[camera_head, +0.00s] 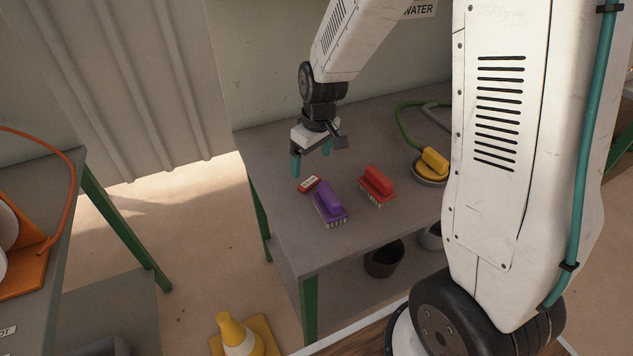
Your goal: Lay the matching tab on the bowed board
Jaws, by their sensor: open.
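A small red piece with a white marked face (308,184) lies on the grey table near its left edge; it may be a tab. My gripper (311,160) is above the table, with its teal fingers apart and nothing between them. It hangs just behind the red piece, seemingly clear of it. A purple brush (330,203) and a red brush (377,187) stand bristles down to the right of the piece. I cannot make out a bowed board for certain.
Another table (60,270) at left bears an orange item (25,272). A yellow and white cone (240,335) stands below.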

